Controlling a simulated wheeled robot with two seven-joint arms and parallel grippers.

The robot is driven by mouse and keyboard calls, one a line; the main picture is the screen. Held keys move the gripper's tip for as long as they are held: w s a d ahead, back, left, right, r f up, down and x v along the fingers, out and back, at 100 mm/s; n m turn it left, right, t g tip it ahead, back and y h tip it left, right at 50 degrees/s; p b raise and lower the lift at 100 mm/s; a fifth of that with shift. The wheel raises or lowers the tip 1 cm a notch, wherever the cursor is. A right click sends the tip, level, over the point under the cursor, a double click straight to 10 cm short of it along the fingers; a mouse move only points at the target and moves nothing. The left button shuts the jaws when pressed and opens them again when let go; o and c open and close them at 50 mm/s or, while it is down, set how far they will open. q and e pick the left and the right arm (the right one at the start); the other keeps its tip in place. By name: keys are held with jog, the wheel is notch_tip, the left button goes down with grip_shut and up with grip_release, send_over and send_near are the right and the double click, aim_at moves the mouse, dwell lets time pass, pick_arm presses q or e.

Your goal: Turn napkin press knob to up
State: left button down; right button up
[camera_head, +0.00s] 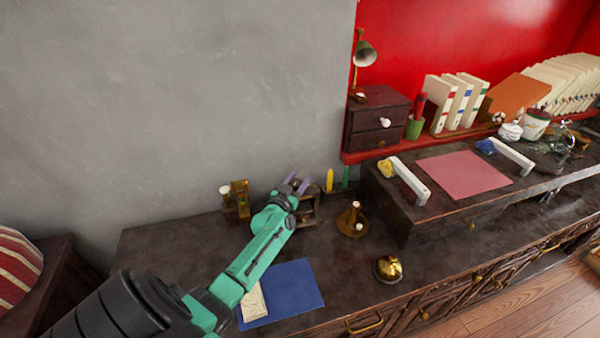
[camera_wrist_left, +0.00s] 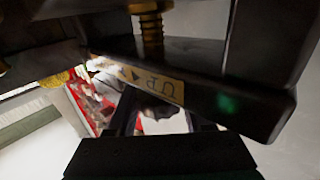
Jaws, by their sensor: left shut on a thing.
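The napkin press appears to be the small dark wooden piece (camera_head: 308,212) beside my left gripper in the head view, partly covered by the arm. In the left wrist view a dark panel of the press (camera_wrist_left: 235,100) fills the upper part. It bears a brass screw (camera_wrist_left: 152,38) and a pale label (camera_wrist_left: 150,84) reading UP with an arrow, upside down in this view. My left gripper (camera_head: 295,184) is at the press, shut on what seems to be its knob. The knob is mostly hidden, so its turn cannot be read. My right gripper is out of view.
A brass stand (camera_head: 237,198) is left of the press, and a yellow candle (camera_head: 330,180) is right. A brass candle holder (camera_head: 351,224) and a brass bell (camera_head: 388,268) stand farther right. A blue sheet (camera_head: 290,290) lies in front. The grey wall (camera_head: 180,110) is close behind.

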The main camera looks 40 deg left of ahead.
pick_arm(q)
jog(key=n+g+y+p, duration=0.1)
jog(key=n+y+p, duration=0.1)
jog(key=y+p, duration=0.1)
jog(key=shift+a+r, duration=0.1)
jog(key=shift+r, duration=0.1)
jog(key=shift+s+a+f+n+g+y+p, duration=0.1)
jog(key=shift+n+g+y+p, duration=0.2)
jog(key=shift+n+y, duration=0.2)
jog(key=shift+a+f+n+g+y+p, duration=0.15)
jog(key=shift+n+g+y, duration=0.2)
jog(key=shift+y, duration=0.25)
jog(key=shift+s+a+n+g+y, duration=0.1)
jog(key=shift+s+n+g+y, duration=0.05)
jog(key=shift+n+g+y, duration=0.55)
jog(key=shift+s+a+n+g+y, duration=0.1)
jog(key=shift+n+g+y, duration=0.3)
jog(key=shift+y, duration=0.4)
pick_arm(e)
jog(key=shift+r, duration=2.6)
pick_arm(q)
jog(key=shift+c, duration=1.5)
grip_release()
